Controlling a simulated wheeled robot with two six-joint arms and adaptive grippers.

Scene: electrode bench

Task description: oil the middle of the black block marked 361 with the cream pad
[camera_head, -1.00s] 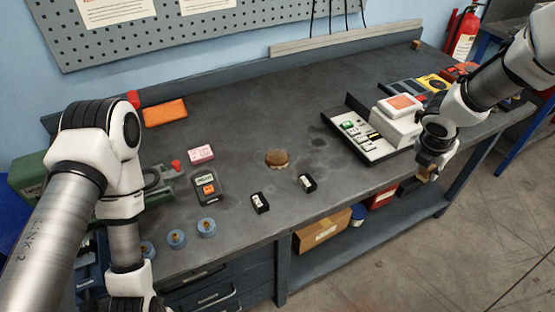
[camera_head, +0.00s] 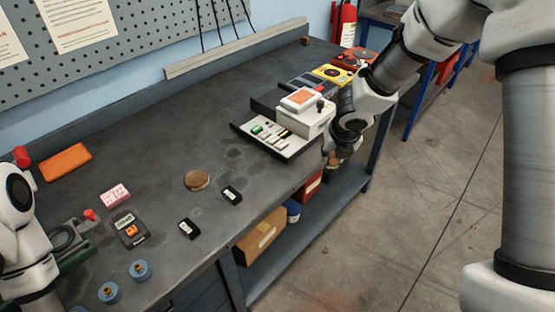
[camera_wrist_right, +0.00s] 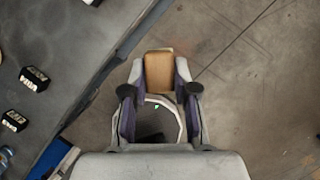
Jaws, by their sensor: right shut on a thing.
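Two small black blocks with white labels lie on the bench, a left one (camera_head: 189,228) and a right one (camera_head: 232,196). They also show in the right wrist view, as one block (camera_wrist_right: 34,78) and another block (camera_wrist_right: 14,120). Their numbers are too small to read, so I cannot tell which is 361. My right gripper (camera_wrist_right: 159,85) is shut on a tan pad (camera_wrist_right: 159,70) with a pale far edge. It holds the pad beyond the bench's front edge, above the floor and apart from both blocks. My left gripper is out of view.
A round brown piece (camera_head: 197,180) lies behind the blocks. A tray of small parts (camera_head: 275,138) and a white device (camera_head: 304,108) stand near my right arm. Blue round pots (camera_head: 139,270), a dark meter (camera_head: 130,230) and a pink block (camera_head: 115,195) are at the left.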

